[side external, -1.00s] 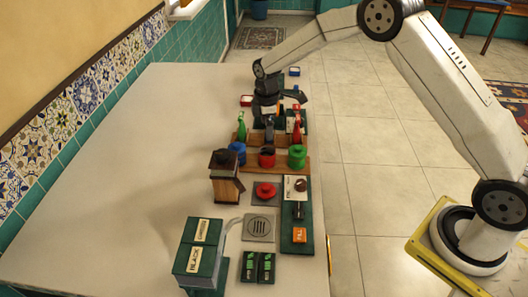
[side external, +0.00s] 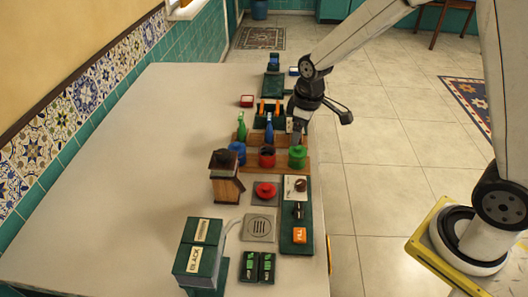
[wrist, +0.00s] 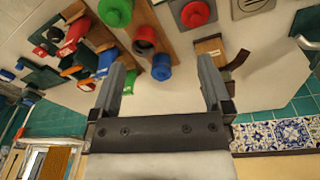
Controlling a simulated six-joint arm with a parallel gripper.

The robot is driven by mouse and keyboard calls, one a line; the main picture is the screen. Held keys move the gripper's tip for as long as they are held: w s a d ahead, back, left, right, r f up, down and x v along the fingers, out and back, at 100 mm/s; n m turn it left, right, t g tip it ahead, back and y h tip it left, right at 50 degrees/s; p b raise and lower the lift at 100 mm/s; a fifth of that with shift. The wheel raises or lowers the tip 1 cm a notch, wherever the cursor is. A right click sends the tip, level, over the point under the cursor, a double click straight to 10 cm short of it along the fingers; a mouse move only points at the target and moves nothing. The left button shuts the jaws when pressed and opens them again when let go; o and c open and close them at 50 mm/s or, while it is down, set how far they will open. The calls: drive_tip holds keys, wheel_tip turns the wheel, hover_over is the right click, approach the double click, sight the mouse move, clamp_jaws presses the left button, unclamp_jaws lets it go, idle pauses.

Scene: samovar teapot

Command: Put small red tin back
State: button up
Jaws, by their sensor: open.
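A red tin (side external: 267,158) with a dark top stands in the wooden rack (side external: 252,162), between a blue tin (side external: 237,152) and a green tin (side external: 297,157). It also shows in the wrist view (wrist: 144,46). A round red piece (side external: 265,191) sits on a grey plate in front of the rack. I cannot tell which red thing is the small red tin. My gripper (side external: 297,140) is open, with nothing seen between its fingers, above or behind the green tin in the side view. In the wrist view its fingers (wrist: 163,66) spread wide.
A green bottle (side external: 241,127) and a blue bottle (side external: 269,128) stand behind the tins. A wooden box (side external: 225,177) is left of the round red piece. Green boxes (side external: 199,253) stand at the front. The table's left side is clear.

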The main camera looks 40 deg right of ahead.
drive_tip(key=s+m+t, duration=0.1)
drive_tip(key=s+m, duration=0.4)
drive_tip(key=s, duration=0.8)
drive_tip(key=shift+s+r, duration=0.35)
drive_tip(key=shift+r, duration=0.05)
